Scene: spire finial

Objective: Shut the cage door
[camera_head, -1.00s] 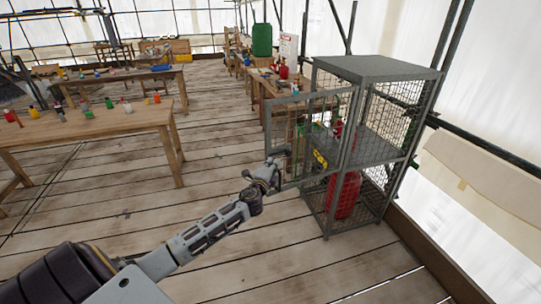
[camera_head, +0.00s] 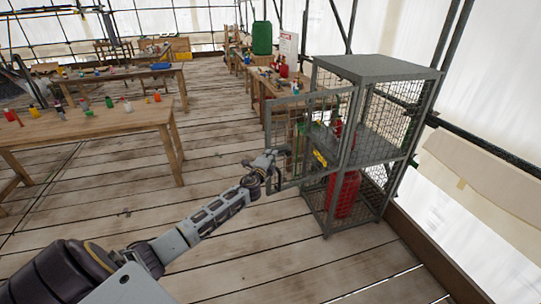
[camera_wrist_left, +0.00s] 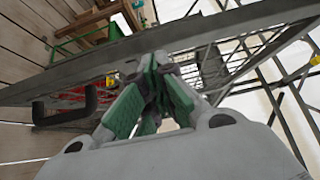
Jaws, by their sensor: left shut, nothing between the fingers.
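The grey wire-mesh cage (camera_head: 385,68) stands at the right of the head view. Its mesh door (camera_head: 296,98) is open, swung out to the left of the cage, with a yellow label (camera_head: 320,158) on it. My left gripper (camera_head: 270,160) is shut and empty at the door's free left edge; I cannot tell if it touches. In the left wrist view, its green-padded fingers (camera_wrist_left: 152,92) are close to a grey bar of the door frame (camera_wrist_left: 75,72), with a dark handle (camera_wrist_left: 90,98) to their left. My right gripper is not in view.
A red cylinder (camera_head: 343,195) stands in the cage's lower part, and a smaller red item (camera_head: 336,128) is on its shelf. Wooden tables with small bottles stand at left (camera_head: 100,123) and behind the door (camera_head: 262,85). The plank floor in front is clear.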

